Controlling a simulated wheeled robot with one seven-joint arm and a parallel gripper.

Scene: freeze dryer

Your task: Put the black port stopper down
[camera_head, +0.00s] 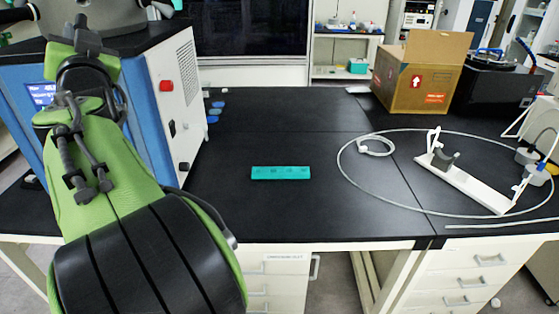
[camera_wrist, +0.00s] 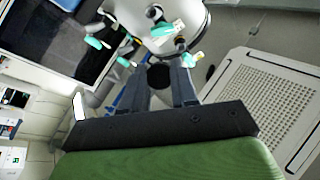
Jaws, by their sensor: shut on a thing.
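In the wrist view, my gripper (camera_wrist: 162,82) is shut on the black port stopper (camera_wrist: 158,76), a small dark round piece between the grey fingertips. The fingers point toward the freeze dryer's round grey top (camera_wrist: 192,22), which has ports with teal-tipped valves. I cannot tell whether the stopper touches a port. In the head view, my green and black arm reaches up the left side across the blue and white freeze dryer (camera_head: 178,90). My fingers and the stopper cannot be made out there. A teal block (camera_head: 281,173) lies on the black bench (camera_head: 260,215).
Small blue pieces (camera_head: 213,112) lie beside the freeze dryer. A cardboard box (camera_head: 415,80) stands at the back right. A pale tube loop (camera_head: 340,165) and a white stand (camera_head: 465,185) lie on the right. The bench around the teal block is clear.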

